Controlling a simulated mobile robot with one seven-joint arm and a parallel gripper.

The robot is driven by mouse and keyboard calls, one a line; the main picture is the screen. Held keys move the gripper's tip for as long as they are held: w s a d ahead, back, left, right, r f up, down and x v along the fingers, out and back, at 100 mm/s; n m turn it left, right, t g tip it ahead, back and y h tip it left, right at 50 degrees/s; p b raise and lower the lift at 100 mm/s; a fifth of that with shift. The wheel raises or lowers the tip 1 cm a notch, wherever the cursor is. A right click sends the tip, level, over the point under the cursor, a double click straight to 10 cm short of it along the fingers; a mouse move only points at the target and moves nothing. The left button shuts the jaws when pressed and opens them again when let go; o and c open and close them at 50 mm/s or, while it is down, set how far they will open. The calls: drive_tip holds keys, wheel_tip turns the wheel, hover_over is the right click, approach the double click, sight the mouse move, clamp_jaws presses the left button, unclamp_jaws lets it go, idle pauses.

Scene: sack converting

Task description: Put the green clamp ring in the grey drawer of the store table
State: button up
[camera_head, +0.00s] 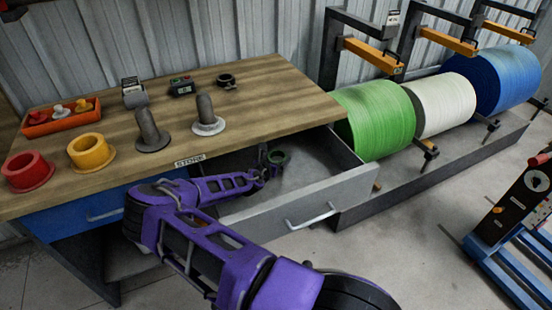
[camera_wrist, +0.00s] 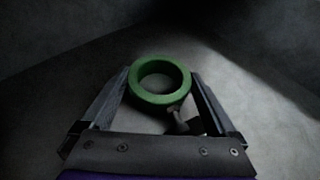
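The grey drawer (camera_head: 330,200) of the store table (camera_head: 240,115) is pulled open. My gripper (camera_head: 268,158) reaches down inside it. The green clamp ring (camera_head: 279,157) is at the fingertips, inside the drawer's opening. In the wrist view the ring (camera_wrist: 160,80) sits between the two fingers of my gripper (camera_wrist: 160,85), one against each side, with its small clamp tab toward the palm. The gripper looks shut on it. I cannot tell whether the ring touches the drawer floor (camera_wrist: 75,110).
A blue drawer (camera_head: 95,215) is closed at the left. On the table top stand a red ring (camera_head: 27,172), a yellow ring (camera_head: 91,153), two grey posts, an orange tray (camera_head: 62,118) and a small black clamp ring (camera_head: 226,81). Green, white and blue rolls stand at the right.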

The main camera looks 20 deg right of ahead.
drive_tip(key=shift+o, duration=0.2)
drive_tip(key=shift+r, duration=0.15)
drive_tip(key=shift+s+a+r, duration=0.15)
drive_tip(key=shift+s+a, duration=0.05)
drive_tip(key=shift+a, duration=0.1)
drive_tip(key=p+v, duration=0.1)
drive_tip(key=v, duration=0.5)
drive_tip(key=shift+s+a+r, duration=0.15)
drive_tip(key=shift+s+a, duration=0.05)
drive_tip(key=shift+s, duration=0.15)
